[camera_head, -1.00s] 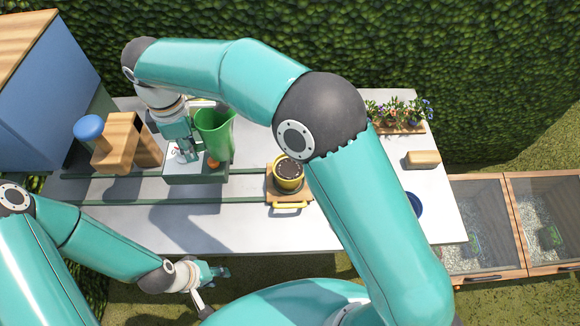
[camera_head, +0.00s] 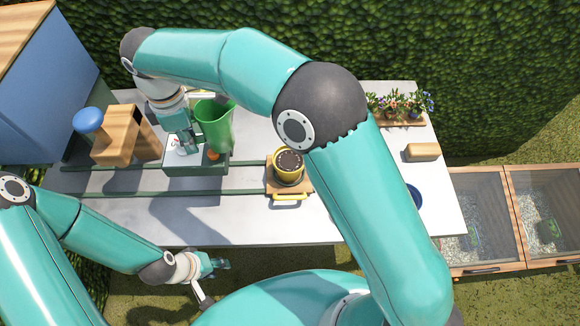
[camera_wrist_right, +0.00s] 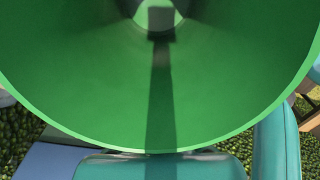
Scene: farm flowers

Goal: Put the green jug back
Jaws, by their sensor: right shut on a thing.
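The green jug (camera_head: 213,126) is at the back left of the white table, over or beside a small green-edged tray (camera_head: 196,168). I cannot tell whether its base touches the tray. My right gripper (camera_head: 187,142) comes down at its left side and is shut on it. In the right wrist view the inside of the jug (camera_wrist_right: 85,75) fills most of the picture, and its rim curves along the bottom. My left gripper (camera_head: 212,266) is low, off the table's front edge, away from the jug; its jaws are too small to read.
A wooden block with a blue knob (camera_head: 88,120) is at left. A flower planter (camera_head: 398,121) and a wooden block (camera_head: 422,153) are at right. My right arm hides part of the table.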

